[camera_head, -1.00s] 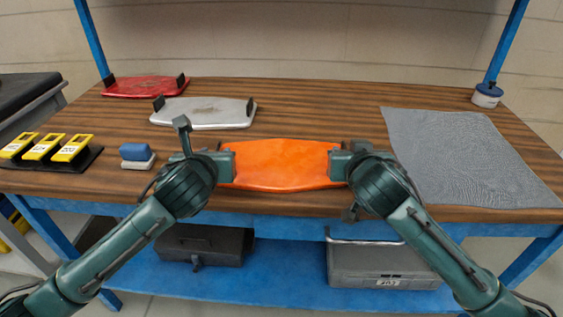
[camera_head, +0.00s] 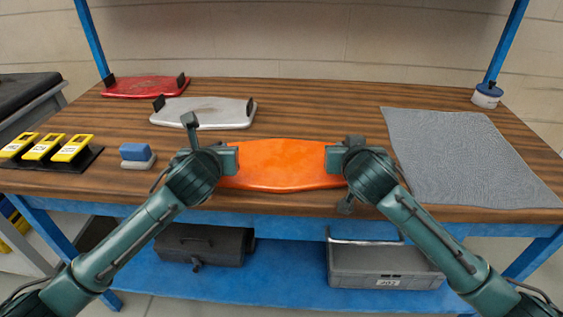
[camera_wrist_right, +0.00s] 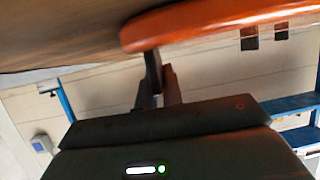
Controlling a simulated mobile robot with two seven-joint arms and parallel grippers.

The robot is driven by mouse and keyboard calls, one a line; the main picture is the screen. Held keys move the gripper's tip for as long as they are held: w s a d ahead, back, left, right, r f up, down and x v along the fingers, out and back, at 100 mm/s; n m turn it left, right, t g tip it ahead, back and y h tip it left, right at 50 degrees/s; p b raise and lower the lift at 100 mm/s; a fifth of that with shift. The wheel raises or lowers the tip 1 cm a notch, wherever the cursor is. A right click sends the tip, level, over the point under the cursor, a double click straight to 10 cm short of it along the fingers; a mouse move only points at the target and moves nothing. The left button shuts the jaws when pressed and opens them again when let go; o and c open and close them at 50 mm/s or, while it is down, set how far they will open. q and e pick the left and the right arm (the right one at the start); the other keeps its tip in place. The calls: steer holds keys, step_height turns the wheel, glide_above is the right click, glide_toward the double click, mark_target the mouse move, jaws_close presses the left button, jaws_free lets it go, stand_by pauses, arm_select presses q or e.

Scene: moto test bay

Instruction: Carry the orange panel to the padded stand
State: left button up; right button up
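The orange panel (camera_head: 285,165) lies low and flat at the front middle of the wooden bench. My left gripper (camera_head: 232,160) is at its left end and my right gripper (camera_head: 334,159) at its right end. Both overlap the panel's ends in the head view, and their fingertips are hidden there. In the right wrist view the two dark fingers (camera_wrist_right: 163,78) are close together by the panel's rim (camera_wrist_right: 205,25); a grip on it is not clear. No stand is plainly recognisable; white (camera_head: 205,113) and red (camera_head: 143,88) panels with dark upright blocks lie at the back left.
A grey textured mat (camera_head: 455,150) covers the right of the bench. A blue-lidded pot (camera_head: 487,95) stands at the back right. A blue-and-white block (camera_head: 137,157) and several yellow items on a black tray (camera_head: 88,161) are at left. Bare wood lies behind the orange panel.

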arm_select(q)
jaws_close()
arm_select(e)
jaws_close()
steer(key=shift+r, duration=0.1)
